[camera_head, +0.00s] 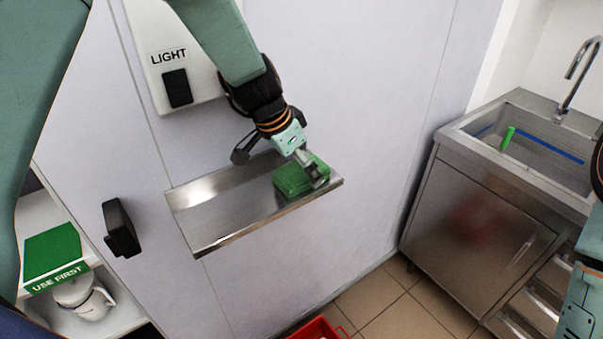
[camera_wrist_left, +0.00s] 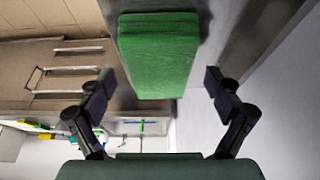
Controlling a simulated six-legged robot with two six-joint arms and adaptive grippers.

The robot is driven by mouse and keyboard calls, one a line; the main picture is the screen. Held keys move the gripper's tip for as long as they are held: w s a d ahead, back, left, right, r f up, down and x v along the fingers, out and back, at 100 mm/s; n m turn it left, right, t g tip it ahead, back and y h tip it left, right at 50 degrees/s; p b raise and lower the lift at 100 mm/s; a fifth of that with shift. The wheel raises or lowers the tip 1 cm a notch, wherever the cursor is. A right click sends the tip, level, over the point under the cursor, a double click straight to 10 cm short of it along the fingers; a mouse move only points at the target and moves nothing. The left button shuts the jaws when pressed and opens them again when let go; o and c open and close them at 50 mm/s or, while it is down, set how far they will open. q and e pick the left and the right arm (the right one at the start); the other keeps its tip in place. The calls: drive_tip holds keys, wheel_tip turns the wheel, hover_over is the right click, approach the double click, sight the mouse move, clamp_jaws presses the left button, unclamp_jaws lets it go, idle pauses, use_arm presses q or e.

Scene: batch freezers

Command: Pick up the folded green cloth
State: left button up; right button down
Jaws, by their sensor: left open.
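The folded green cloth (camera_head: 291,180) lies as a thick, layered block on the right part of a steel shelf (camera_head: 215,212) fixed to the pale wall. My left gripper (camera_head: 280,168) is over the shelf at the cloth, with one finger in front of part of it. In the left wrist view, the cloth (camera_wrist_left: 158,52) shows between the two spread fingers of my left gripper (camera_wrist_left: 160,84), with a gap on each side. The left gripper is open and holds nothing. Part of my right arm shows at the right edge, but its fingers are out of frame.
A green "USE FIRST" box (camera_head: 54,252) and a white jug (camera_head: 84,298) are at lower left. A steel sink unit (camera_head: 475,220) stands right; a red crate (camera_head: 318,330) is below.

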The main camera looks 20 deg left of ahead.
use_arm(q)
drive_tip(key=shift+s+d+r, duration=0.1)
drive_tip(key=shift+s+d, duration=0.05)
drive_tip(key=shift+s, duration=0.15)
drive_tip(key=shift+w+f+b, duration=0.3)
drive_tip(key=shift+w+f, duration=0.05)
drive_tip(key=shift+w, duration=0.15)
drive_tip(key=shift+s+r, duration=0.2)
drive_tip(key=shift+s, duration=0.2)
drive_tip(key=shift+w+f, duration=0.15)
drive_tip(key=shift+w, duration=0.05)
drive_tip(key=shift+c, duration=0.5)
drive_tip(key=shift+w+f, duration=0.1)
drive_tip(key=shift+w, duration=0.05)
drive_tip(key=shift+c, duration=1.4)
drive_tip(key=shift+s+r, duration=0.2)
drive_tip(key=shift+s, duration=0.05)
drive_tip(key=c, duration=0.8)
drive_tip(key=shift+w+f, duration=0.1)
drive_tip(key=shift+w, duration=0.1)
drive_tip(key=shift+c, duration=0.3)
